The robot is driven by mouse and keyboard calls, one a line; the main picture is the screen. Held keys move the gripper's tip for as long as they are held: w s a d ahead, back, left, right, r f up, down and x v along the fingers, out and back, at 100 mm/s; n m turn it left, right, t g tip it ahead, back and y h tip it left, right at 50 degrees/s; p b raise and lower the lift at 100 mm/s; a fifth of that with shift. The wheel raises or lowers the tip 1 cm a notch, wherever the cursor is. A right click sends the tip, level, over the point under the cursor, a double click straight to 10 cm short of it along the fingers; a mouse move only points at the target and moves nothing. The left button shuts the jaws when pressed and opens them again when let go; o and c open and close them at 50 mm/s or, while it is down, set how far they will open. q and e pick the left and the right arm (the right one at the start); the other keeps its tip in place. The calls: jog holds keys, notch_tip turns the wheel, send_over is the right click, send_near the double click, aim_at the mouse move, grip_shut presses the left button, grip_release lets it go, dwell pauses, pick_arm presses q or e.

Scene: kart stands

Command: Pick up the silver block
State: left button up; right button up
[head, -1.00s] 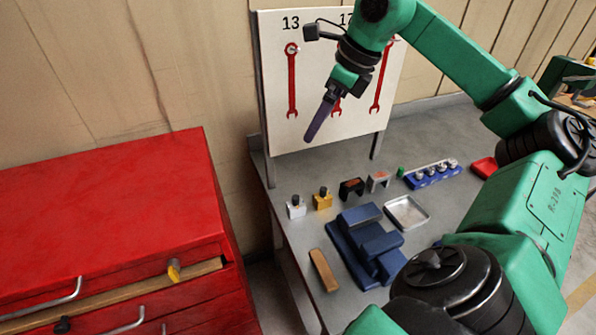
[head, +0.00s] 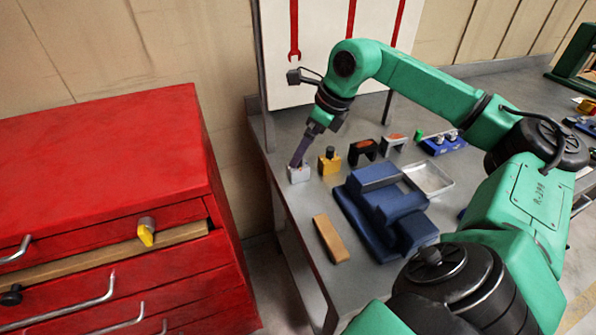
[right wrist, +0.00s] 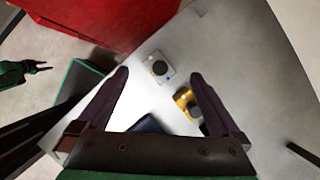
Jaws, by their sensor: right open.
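The silver block (head: 298,174), a small pale block with a dark knob on top, stands upright near the left edge of the grey bench. My right gripper (head: 297,163) points down and appears just over it in the head view, partly covering it. In the right wrist view the block (right wrist: 168,75) lies between the tips of the open right gripper (right wrist: 158,73), with nothing gripped. A green arm end with dark fingers, apparently my left gripper (right wrist: 38,67), shows small at the left of that view; its jaw state is unclear.
A yellow block (head: 329,163) with a dark knob stands just right of the silver one. Dark blue stepped blocks (head: 385,215), a tan bar (head: 331,238) and a metal tray (head: 429,179) lie nearby. A red drawer cabinet (head: 110,150) stands left, across a gap.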

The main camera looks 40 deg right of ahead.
aim_at(298, 172)
jog(key=x, duration=0.2)
jog(key=p+x, duration=0.1)
jog(key=x, duration=0.1)
jog(key=shift+a+f, duration=0.1)
jog(key=shift+a, duration=0.15)
jog(key=shift+f, duration=0.2)
grip_shut()
jog(key=shift+r, duration=0.1)
